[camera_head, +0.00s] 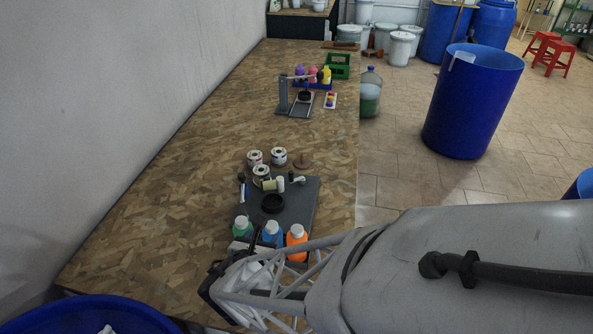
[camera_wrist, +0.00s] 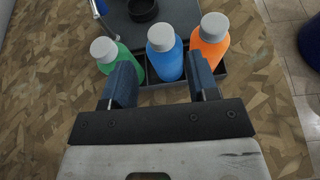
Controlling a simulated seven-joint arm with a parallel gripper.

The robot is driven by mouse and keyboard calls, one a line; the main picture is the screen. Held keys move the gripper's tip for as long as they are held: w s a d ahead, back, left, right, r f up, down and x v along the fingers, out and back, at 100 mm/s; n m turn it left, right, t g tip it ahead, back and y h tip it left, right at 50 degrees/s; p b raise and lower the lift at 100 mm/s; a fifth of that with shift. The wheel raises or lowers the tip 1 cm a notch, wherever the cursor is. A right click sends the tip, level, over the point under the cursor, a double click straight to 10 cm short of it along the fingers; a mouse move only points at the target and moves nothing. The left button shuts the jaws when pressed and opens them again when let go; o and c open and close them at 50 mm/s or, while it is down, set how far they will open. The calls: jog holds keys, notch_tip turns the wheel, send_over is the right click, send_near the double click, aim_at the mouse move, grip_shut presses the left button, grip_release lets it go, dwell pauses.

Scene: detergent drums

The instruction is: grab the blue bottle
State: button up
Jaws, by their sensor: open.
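The blue bottle (camera_wrist: 165,58) with a grey-white cap stands upright in a dark tray (camera_wrist: 231,71), between a green bottle (camera_wrist: 112,59) on its left and an orange bottle (camera_wrist: 211,42) on its right. In the head view the blue bottle (camera_head: 272,234) shows in the same row, its lower part hidden behind my gripper. My gripper (camera_wrist: 162,78) is open. In the wrist view its fingers appear on either side of the blue bottle, the left finger overlapping the green bottle and the right one near the orange bottle. I cannot tell whether they touch anything.
A dark board (camera_head: 302,192) with a black round dish (camera_head: 273,203) lies behind the bottles. Several spools, including one white spool (camera_head: 279,157), stand at its far edge. The wooden table (camera_head: 190,170) is clear to the left. A blue drum (camera_head: 472,100) stands on the floor.

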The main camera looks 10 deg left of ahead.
aim_at(271, 227)
jog(key=shift+w, duration=0.1)
jog(key=shift+x, duration=1.2)
jog(key=shift+x, duration=2.6)
jog(key=shift+d+f, duration=0.1)
jog(key=shift+f, duration=0.1)
grip_shut()
